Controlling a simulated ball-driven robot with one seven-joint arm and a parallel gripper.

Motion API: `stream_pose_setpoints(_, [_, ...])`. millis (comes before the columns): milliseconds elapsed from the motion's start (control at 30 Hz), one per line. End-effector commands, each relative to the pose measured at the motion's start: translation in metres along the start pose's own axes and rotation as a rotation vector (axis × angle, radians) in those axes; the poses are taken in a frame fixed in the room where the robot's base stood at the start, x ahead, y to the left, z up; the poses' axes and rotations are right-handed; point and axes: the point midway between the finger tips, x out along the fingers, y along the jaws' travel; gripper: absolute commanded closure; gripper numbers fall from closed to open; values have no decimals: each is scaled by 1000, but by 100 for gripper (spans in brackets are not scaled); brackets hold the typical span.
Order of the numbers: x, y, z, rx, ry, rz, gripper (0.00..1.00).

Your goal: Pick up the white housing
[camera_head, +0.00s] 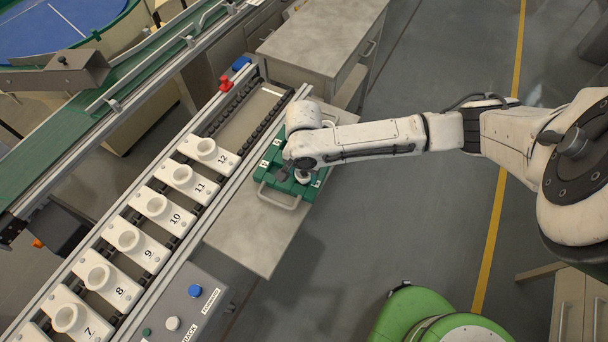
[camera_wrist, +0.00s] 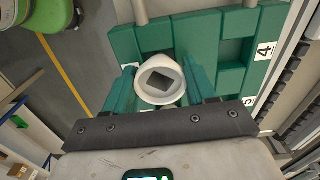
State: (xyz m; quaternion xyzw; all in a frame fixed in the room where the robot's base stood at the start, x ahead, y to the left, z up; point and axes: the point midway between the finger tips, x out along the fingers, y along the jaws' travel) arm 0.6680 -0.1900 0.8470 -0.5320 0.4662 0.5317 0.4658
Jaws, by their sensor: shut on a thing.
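The white housing (camera_wrist: 145,92) is a round cup with a dark square opening, seen from above in the wrist view. My gripper (camera_wrist: 160,88) has its two fingers on either side of it and is shut on it. In the head view the housing (camera_head: 302,178) shows as a small white piece below my wrist, at the green tray (camera_head: 270,168). My gripper (camera_head: 292,174) is mostly hidden there by the wrist. The tray has square compartments and number labels; 4 and 5 show in the wrist view. I cannot tell whether the housing is clear of its compartment.
The tray with its metal handle (camera_head: 278,196) lies on a grey table (camera_head: 245,235). A rail to its left carries several numbered white socket plates (camera_head: 155,205). A button box (camera_head: 185,305) stands at the front. A grey cabinet (camera_head: 320,40) is behind; open floor lies right.

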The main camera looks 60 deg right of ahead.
Motion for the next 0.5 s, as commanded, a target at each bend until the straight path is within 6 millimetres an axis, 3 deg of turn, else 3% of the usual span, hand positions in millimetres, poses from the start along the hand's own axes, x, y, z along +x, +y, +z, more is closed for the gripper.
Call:
stream_pose_setpoints(333, [-2, 0, 0, 0, 0, -1, 73])
stream_pose_setpoints(500, [-14, -1, 0, 1, -2, -2, 73])
